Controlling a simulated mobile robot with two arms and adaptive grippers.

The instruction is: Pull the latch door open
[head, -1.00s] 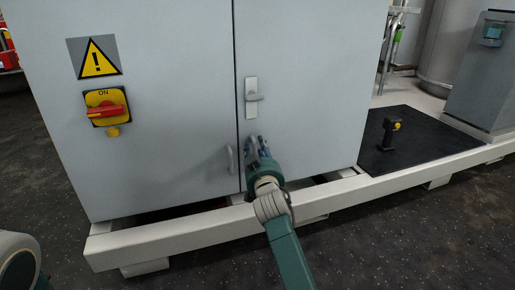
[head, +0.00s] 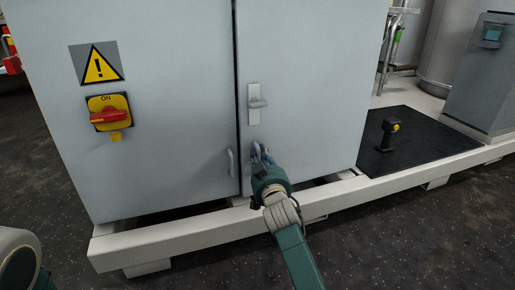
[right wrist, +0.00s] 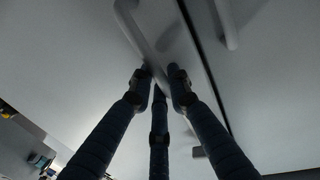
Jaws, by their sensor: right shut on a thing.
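My right gripper (head: 262,153) is low on this door, below the latch. In the right wrist view my right gripper's fingers (right wrist: 160,78) are closed around the end of a pale bar handle (right wrist: 143,35). In the head view the gripper mostly hides this handle. My left gripper is not in view.
The left door has its own bar handle (head: 231,163), close beside my gripper, and a red-and-yellow switch (head: 110,115). A white base frame (head: 190,232) runs below the cabinet. A black mat (head: 410,150) with a small post lies to the right. The dark floor in front is clear.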

